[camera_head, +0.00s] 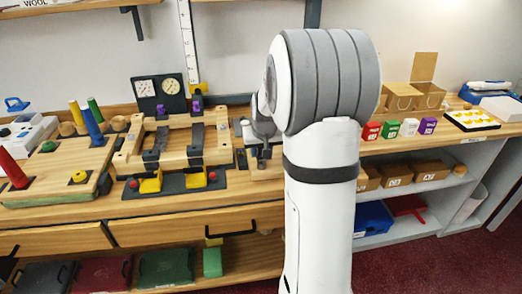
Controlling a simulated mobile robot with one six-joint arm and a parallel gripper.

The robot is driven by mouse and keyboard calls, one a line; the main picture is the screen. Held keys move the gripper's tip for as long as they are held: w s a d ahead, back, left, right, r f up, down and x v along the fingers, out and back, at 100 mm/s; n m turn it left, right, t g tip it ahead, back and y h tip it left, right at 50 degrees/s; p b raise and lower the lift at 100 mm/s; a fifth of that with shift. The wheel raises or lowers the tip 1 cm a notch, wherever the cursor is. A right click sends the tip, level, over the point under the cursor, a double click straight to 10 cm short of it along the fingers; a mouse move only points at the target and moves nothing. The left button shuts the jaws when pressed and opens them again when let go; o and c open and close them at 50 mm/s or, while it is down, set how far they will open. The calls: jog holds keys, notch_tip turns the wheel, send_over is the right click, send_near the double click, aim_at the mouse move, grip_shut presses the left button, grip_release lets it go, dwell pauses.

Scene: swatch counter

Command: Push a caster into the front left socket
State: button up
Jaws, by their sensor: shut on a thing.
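A wooden frame (128,157) lies on the counter at centre left, held by dark and yellow clamps (150,183) along its front. Its sockets are too small to make out, the front left one included. My gripper (262,154) points down just right of the frame, above the counter. It is shut on a small dark thing, which looks like a caster, though its shape is hard to tell. My arm hides the counter to the right of the gripper.
A wooden board with coloured pegs (88,124) stands left of the frame. Two gauges (157,88) stand behind it. Small coloured boxes (390,130) and a yellow-dotted tray (471,120) lie right of my arm. A drawer handle (230,229) projects below the counter.

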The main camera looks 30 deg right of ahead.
jog(key=shift+f, duration=0.2)
jog(key=shift+f+b, duration=0.2)
jog(key=shift+b, duration=0.2)
jog(key=shift+f+b, duration=0.45)
jog(key=shift+b, duration=0.05)
dwell(1.1)
jog(key=o, duration=1.3)
jog(key=shift+o, duration=0.2)
jog(key=shift+r, duration=0.1)
jog(key=shift+r+p, duration=1.95)
jog(key=shift+r, duration=1.05)
